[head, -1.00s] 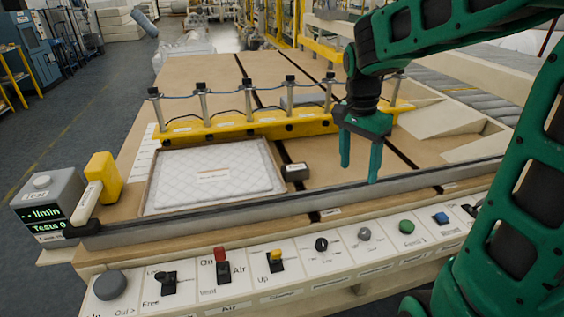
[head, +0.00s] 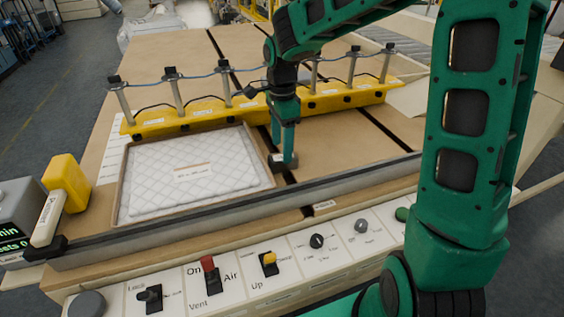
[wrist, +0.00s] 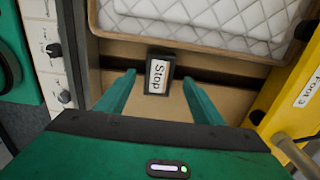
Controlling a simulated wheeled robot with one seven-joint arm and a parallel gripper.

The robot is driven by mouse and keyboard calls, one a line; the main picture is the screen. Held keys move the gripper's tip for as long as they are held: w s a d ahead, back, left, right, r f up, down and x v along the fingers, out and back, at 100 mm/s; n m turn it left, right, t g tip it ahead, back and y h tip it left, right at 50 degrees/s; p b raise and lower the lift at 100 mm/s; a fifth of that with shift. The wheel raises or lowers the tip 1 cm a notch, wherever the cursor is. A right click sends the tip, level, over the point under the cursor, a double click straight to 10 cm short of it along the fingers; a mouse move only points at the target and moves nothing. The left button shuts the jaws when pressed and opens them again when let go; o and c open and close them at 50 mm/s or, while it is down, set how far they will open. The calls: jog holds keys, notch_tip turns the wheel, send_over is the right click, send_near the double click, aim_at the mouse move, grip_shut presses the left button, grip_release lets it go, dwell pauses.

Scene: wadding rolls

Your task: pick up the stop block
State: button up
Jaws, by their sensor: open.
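The stop block (wrist: 158,75) is a small dark block with a white label reading "Stop". In the wrist view it lies on the brown board beside the quilted pad's tray, just beyond and between my fingertips. In the head view the stop block (head: 275,160) is partly hidden by my gripper (head: 287,160), which points down right at it. In the wrist view my gripper (wrist: 160,82) is open, with one finger on each side of the block's line and a gap to each side. Contact cannot be told.
The tray (head: 122,190) with a white quilted pad (head: 190,180) is left of the block. A yellow bar with metal posts (head: 210,110) stands behind. A grey rail (head: 230,215) and a switch panel (head: 230,276) run along the front. Bare board (head: 345,140) lies to the right.

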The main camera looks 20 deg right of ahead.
notch_tip(320, 180, down, 5)
jog(key=shift+d, duration=0.15)
jog(key=c, duration=1.5)
